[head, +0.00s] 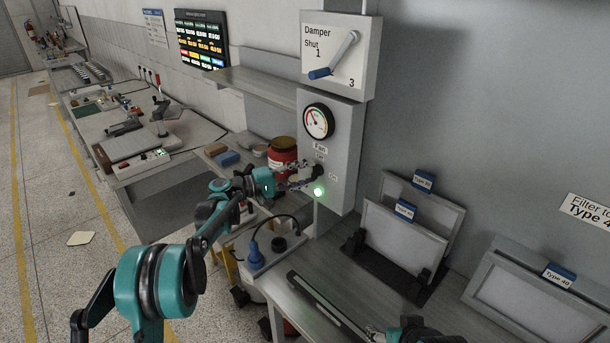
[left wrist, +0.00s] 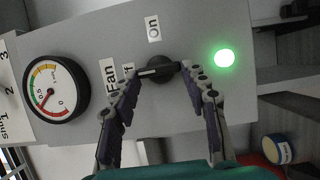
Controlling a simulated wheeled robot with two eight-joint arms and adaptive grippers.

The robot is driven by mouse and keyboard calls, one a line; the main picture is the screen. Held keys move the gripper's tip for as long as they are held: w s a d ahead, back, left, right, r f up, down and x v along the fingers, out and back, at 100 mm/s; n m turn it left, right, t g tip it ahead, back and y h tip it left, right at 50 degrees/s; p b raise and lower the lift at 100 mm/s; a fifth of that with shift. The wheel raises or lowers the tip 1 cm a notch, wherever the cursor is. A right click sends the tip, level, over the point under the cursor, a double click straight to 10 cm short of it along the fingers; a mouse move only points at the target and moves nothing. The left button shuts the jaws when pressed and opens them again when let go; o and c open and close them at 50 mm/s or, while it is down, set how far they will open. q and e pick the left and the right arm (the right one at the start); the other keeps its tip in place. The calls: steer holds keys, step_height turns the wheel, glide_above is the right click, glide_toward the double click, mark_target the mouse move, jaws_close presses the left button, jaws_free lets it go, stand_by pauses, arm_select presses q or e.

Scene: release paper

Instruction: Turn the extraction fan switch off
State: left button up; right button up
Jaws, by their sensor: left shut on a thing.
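The fan switch is a black rotary knob (left wrist: 160,69) with a pale pointer line, on a grey wall panel (left wrist: 205,112). It also shows in the head view (head: 318,171), under the "Fan" label. In the left wrist view the "On" label and part of the "Off" label show near the knob. A round green lamp (left wrist: 225,58) beside it is lit. My left gripper (head: 303,182) is at the panel, its two fingers on either side of the knob, shut on it; its fingers show in the left wrist view (left wrist: 160,80). My right gripper (head: 378,332) is partly visible at the bottom edge; its jaw state is unclear.
A round gauge (head: 319,122) sits above the switch and a damper lever (head: 334,56) higher up. A red jar (head: 283,158) stands left of the panel. Framed filters (head: 404,237) stand on the bench at the right. A blue plug (head: 255,256) is below my left arm.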

arm_select(q)
steer(key=o, duration=1.2)
steer(key=shift+c, duration=0.2)
steer(key=v, duration=1.2)
steer(key=shift+f, duration=0.15)
